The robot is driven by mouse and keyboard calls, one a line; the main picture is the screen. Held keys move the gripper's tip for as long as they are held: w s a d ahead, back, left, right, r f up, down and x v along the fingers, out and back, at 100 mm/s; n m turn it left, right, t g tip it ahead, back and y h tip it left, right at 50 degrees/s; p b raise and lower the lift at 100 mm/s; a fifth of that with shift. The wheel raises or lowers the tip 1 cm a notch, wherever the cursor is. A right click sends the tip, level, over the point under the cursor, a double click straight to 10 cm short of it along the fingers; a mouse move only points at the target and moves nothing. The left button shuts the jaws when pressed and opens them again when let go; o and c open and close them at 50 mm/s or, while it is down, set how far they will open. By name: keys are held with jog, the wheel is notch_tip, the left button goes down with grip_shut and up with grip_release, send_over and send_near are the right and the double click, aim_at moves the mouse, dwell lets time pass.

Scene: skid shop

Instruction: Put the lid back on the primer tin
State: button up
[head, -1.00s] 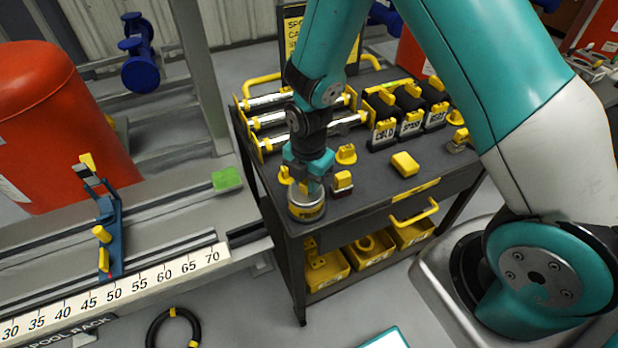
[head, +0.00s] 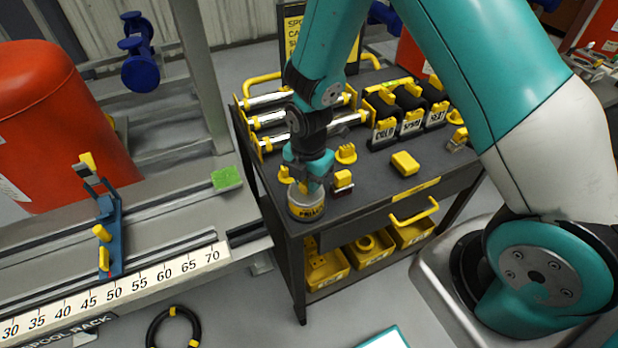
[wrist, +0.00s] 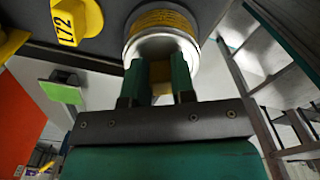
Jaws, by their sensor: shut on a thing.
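The primer tin (head: 308,212) stands upright on the near left corner of the dark cart top, a squat tin with a yellow label. It also shows in the wrist view (wrist: 163,18), beyond the silver lid (wrist: 142,44). My gripper (head: 309,187) is directly above the tin, pointing down. In the wrist view my gripper (wrist: 158,78) is shut on the lid's yellowish grip, between two green fingers. The lid is at the tin's top and looks roughly centred. I cannot tell whether it is fully seated or a small gap is left.
A small yellow-topped block (head: 342,181) stands close right of the tin, and a yellow knob-like piece (head: 346,154) behind it. A yellow block (head: 405,164) lies farther right. Labelled black holders (head: 410,120) and silver rollers (head: 275,120) fill the back. The cart's front right is clear.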

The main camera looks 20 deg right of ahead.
jog(key=o, duration=1.5)
jog(key=shift+c, duration=0.2)
jog(key=shift+r, duration=0.1)
jog(key=shift+r+p, duration=2.9)
jog(key=shift+r, duration=0.55)
grip_shut()
